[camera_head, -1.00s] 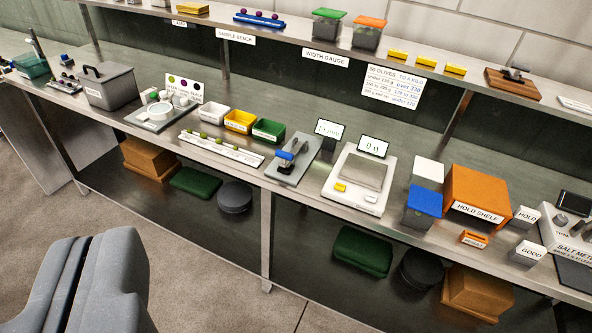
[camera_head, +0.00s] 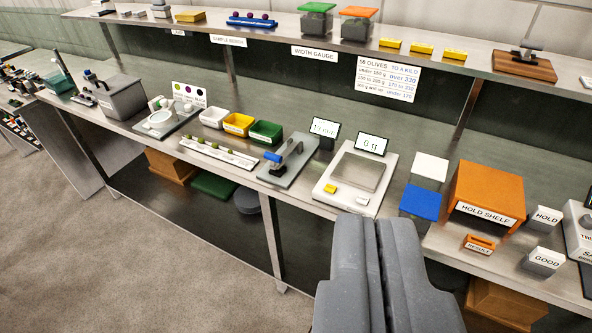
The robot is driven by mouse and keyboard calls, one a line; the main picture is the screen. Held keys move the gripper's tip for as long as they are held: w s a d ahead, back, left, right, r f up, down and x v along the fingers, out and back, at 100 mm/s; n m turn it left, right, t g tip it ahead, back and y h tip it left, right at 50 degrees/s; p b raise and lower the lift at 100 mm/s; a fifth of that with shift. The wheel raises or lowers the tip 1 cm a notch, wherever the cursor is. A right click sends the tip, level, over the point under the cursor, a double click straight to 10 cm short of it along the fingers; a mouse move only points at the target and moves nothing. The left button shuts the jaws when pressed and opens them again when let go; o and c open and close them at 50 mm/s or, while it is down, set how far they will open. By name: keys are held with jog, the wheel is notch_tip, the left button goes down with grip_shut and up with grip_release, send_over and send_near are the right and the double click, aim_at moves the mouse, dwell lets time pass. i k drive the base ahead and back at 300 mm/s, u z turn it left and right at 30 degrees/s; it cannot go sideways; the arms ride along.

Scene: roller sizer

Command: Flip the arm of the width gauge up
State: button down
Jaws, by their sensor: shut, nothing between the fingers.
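The width gauge stands on a grey base plate (camera_head: 288,162) on the bench, left of the white scale. Its dark arm has a blue end (camera_head: 273,157) on the left, which appears low over the plate; the exact angle is too small to tell. A small display (camera_head: 325,128) stands behind it at the right. My gripper (camera_head: 376,222) is shut and empty in the lower middle of the view. It appears in front of the bench edge, to the right of the gauge and nearer the camera, touching nothing that I can see.
The white scale (camera_head: 330,187) and its display (camera_head: 371,144) stand right of the gauge. Colored bins (camera_head: 238,124) and a white strip with olives (camera_head: 219,153) lie left. A blue-lidded box (camera_head: 420,203) and the orange hold shelf (camera_head: 487,190) stand right. An upper shelf (camera_head: 280,32) runs behind.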

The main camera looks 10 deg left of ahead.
aim_at(276, 161)
jog(key=z, duration=0.1)
jog(key=i, duration=1)
jog(key=u, duration=0.1)
